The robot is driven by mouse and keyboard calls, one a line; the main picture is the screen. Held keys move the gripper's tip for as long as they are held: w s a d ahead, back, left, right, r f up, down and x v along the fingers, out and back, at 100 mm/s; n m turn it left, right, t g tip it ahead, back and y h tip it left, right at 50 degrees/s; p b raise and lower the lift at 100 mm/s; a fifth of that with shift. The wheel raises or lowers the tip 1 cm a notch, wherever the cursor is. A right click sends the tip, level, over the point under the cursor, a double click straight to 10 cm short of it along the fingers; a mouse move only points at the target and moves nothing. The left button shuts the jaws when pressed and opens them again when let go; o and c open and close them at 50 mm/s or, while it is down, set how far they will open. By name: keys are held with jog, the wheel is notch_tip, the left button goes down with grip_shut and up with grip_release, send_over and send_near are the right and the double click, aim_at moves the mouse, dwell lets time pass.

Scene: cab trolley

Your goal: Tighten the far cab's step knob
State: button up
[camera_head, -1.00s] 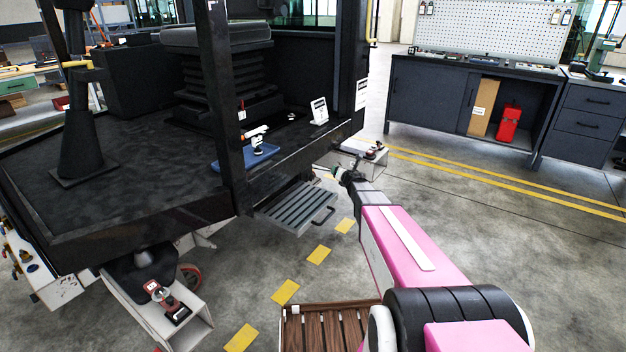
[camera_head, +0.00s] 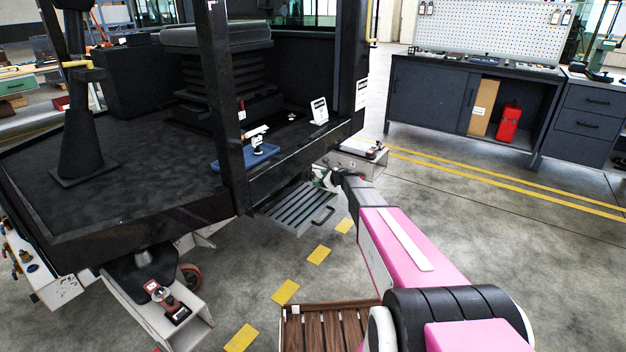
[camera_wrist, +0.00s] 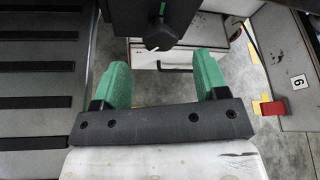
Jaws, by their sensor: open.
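The cab's grey ribbed step (camera_head: 297,208) hangs below the dark cab floor, with a black handle on its right edge. In the wrist view, the dark ribbed surface at the left (camera_wrist: 35,85) looks like this step. A dark knob-like part (camera_wrist: 160,36) with a pale tip and a green mark sits at the top middle of the wrist view. My gripper (camera_wrist: 162,78) is open, its two green fingers spread and empty. The dark part lies just beyond the fingertips, roughly centred between them, apart from both. In the head view my gripper (camera_head: 326,178) is small and partly hidden beside the step.
A white box-shaped beam (camera_head: 358,162) lies just beyond my gripper. A plate marked 6 (camera_wrist: 299,82) and red and yellow blocks (camera_wrist: 268,106) show at the wrist view's right. A wooden slatted platform (camera_head: 330,328) is near my arm. The floor to the right is clear.

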aim_at(313, 178)
jog(key=x, duration=0.5)
jog(key=shift+w+a+f, duration=0.1)
jog(key=shift+w+a, duration=0.1)
jog(key=shift+w, duration=0.05)
jog(key=shift+c, duration=0.3)
jog(key=c, duration=0.9)
jog(key=shift+o, duration=0.2)
